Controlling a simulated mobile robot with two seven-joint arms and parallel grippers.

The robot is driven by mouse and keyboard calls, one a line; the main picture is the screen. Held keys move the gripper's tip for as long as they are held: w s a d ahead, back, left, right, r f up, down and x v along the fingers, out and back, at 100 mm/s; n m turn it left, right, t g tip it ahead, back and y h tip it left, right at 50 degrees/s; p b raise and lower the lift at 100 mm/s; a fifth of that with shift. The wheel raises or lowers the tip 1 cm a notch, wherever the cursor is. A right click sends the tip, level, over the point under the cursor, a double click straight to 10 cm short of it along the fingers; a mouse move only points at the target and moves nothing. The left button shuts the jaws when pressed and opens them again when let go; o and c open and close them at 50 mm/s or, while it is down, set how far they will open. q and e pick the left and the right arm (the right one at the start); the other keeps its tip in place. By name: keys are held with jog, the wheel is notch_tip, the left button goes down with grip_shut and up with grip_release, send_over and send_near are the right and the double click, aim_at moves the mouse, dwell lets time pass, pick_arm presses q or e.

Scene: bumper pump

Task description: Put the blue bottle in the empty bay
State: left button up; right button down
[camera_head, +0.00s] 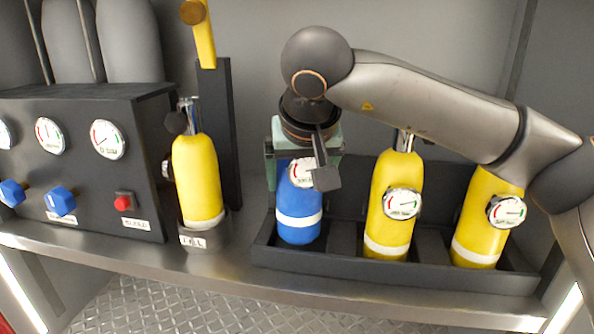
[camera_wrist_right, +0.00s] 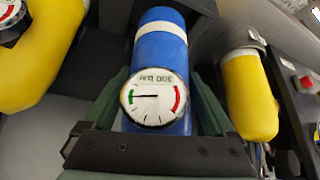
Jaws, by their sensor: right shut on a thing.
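The blue bottle (camera_head: 298,222) with a white band and a round gauge is upright at the left bay of the dark rack (camera_head: 400,272). My right gripper (camera_head: 303,165) comes from above and is shut on its upper part. In the right wrist view, the green fingers lie on both sides of the blue bottle (camera_wrist_right: 160,60), and its gauge faces the camera. The bottle's base is at the rack's front lip; I cannot tell whether it rests on the bay floor. My left gripper is not in view.
Two yellow bottles, one in the middle (camera_head: 390,225) and one at the right (camera_head: 478,235), stand in the rack's other bays. Another yellow bottle (camera_head: 198,180) stands in a holder at left, beside a dark gauge panel (camera_head: 80,175) with blue knobs and a red button.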

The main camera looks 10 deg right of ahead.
aim_at(302, 198)
jog(key=shift+w+d, duration=0.15)
jog(key=shift+w, duration=0.1)
jog(key=shift+w+f, duration=0.1)
jog(key=shift+f, duration=1.6)
jog(key=shift+f+b, duration=0.2)
jog(key=shift+b, duration=0.1)
grip_release()
jog(key=shift+f, duration=0.1)
jog(key=shift+r, duration=0.25)
jog(key=p+v, duration=0.1)
jog(key=v, duration=1.1)
jog(key=shift+f, duration=0.1)
